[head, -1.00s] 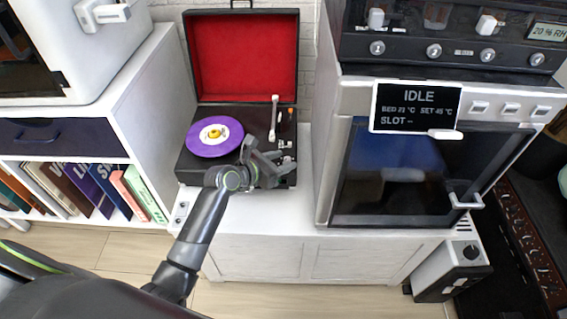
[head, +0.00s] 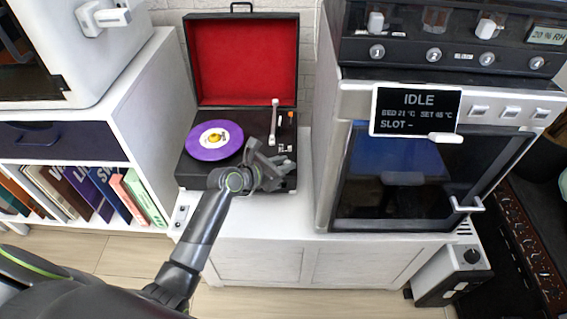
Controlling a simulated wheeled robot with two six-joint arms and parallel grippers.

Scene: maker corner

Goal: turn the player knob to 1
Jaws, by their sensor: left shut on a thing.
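The record player (head: 189,173) is a black suitcase type with its red-lined lid (head: 246,62) open, on a white cabinet. A purple record (head: 208,153) with a yellow and white label lies on its left part. The white tonearm (head: 274,122) stands on the right side. My left gripper (head: 280,165) is at the front right part of the player's deck. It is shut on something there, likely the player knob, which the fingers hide. The knob's setting cannot be read. My right gripper is not in view.
A white machine with a glass door (head: 382,190) and an IDLE screen (head: 417,110) stands close on the right. A white shelf with books (head: 97,190) is on the left. The cabinet top (head: 250,212) in front of the player is mostly clear.

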